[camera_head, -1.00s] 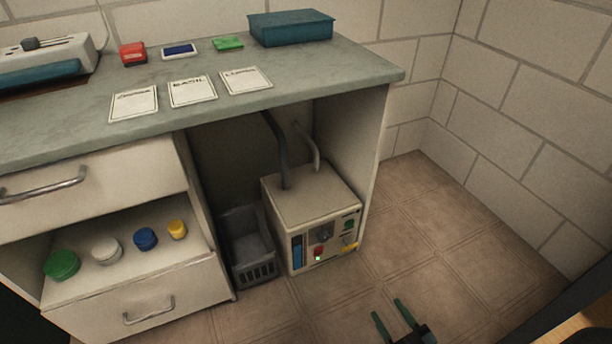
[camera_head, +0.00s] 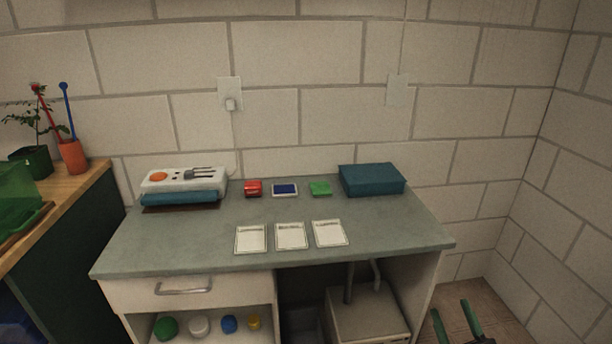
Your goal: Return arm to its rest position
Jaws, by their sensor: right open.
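My right gripper (camera_head: 455,322) shows at the bottom right of the head view. Its two green fingers are apart and nothing is between them. It is over the floor, to the right of the grey-topped bench (camera_head: 375,236), and appears clear of it. My left gripper is not in view.
A beige box with hoses (camera_head: 368,315) stands under the bench. On the bench are white cards (camera_head: 291,236), a teal box (camera_head: 371,180), small coloured items and a white device (camera_head: 186,182). Walls close the back and right.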

